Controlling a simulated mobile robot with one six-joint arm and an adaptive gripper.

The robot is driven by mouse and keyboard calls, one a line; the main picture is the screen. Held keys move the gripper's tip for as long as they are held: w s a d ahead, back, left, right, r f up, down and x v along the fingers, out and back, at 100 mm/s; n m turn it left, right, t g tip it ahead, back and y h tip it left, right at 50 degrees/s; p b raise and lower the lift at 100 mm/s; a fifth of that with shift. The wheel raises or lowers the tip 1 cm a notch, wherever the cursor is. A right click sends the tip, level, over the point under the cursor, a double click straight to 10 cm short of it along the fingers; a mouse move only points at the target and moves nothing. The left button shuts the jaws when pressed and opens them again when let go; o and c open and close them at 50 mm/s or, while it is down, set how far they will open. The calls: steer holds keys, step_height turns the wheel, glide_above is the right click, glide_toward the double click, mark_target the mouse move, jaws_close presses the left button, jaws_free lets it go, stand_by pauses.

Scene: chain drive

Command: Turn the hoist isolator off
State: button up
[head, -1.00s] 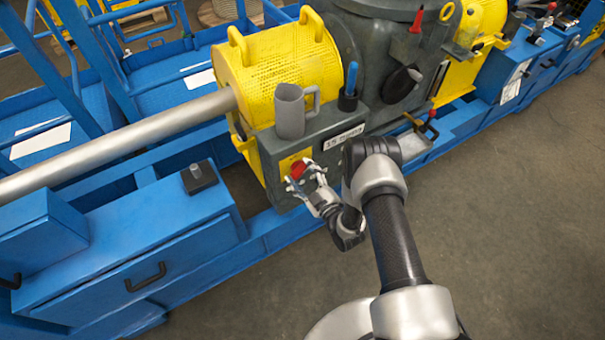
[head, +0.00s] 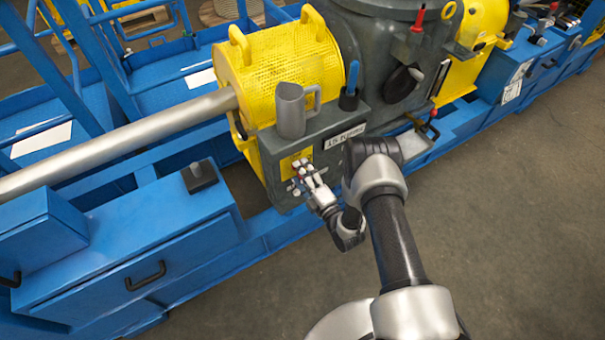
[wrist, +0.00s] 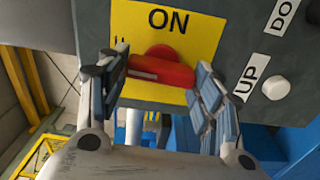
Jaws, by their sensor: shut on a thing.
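The isolator is a red rotary handle (wrist: 160,70) on a yellow plate (wrist: 205,32) marked "ON", on the front of a grey box (head: 268,160). In the wrist view the handle's bar lies nearly level, tilted slightly down to the right. My gripper (wrist: 160,82) is shut on the handle, with one blue-padded finger at each end of the bar. In the head view my gripper (head: 300,182) is in front of the yellow plate and hides most of the handle.
White "UP" and "DO" labels and a pale round button (wrist: 276,88) are right of the plate. A grey jug (head: 291,112) and a dark cup with a blue-handled tool (head: 349,95) stand on the box. Open floor lies at right.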

steer(key=shift+n, duration=0.5)
steer(key=o, duration=1.1)
steer(key=shift+c, duration=0.2)
steer(key=v, duration=1.2)
